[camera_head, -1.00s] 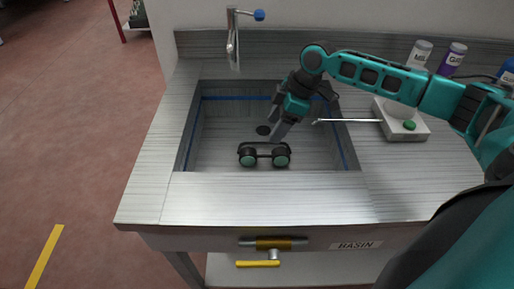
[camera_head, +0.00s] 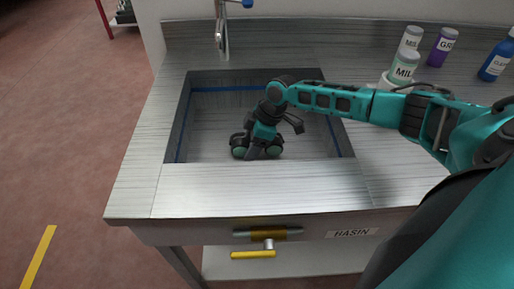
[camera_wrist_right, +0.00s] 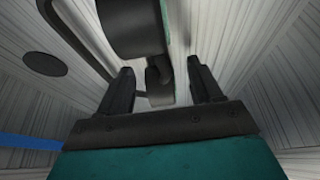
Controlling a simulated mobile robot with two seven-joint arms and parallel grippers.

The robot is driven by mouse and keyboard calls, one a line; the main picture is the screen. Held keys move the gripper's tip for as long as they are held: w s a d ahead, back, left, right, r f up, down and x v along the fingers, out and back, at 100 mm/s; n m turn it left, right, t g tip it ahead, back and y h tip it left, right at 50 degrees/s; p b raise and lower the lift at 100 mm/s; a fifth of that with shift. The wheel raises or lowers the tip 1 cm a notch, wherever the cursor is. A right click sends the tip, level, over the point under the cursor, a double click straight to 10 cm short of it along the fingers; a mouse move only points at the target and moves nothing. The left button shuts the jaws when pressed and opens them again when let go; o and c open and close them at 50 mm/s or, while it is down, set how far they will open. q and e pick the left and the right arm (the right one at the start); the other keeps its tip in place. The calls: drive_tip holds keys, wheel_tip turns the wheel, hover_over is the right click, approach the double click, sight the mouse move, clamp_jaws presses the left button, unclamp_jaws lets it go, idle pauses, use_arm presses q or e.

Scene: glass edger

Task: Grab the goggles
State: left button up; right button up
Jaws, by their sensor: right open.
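The goggles (camera_head: 239,150), black with two round green-tinted lenses, lie on the floor of the basin. My right gripper (camera_head: 254,152) is down in the basin in front of them and hides their middle in the head view. In the right wrist view, the open fingers of my right gripper (camera_wrist_right: 163,88) stand on either side of a dark narrow part of the goggles (camera_wrist_right: 130,28). One large round eyepiece is just beyond the fingertips. I cannot tell whether the fingers touch the goggles. My left gripper is not in view.
The metal basin (camera_head: 210,120) has walls around the gripper, with a blue line along them. A faucet (camera_head: 221,35) stands behind it. Several labelled bottles, one of them purple (camera_head: 441,47), stand on the counter at the right. The front counter (camera_head: 250,188) is clear.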

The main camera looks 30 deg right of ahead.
drive_tip(key=shift+f, duration=0.2)
drive_tip(key=c, duration=1)
drive_tip(key=shift+c, duration=0.8)
drive_tip(key=shift+r, duration=0.15)
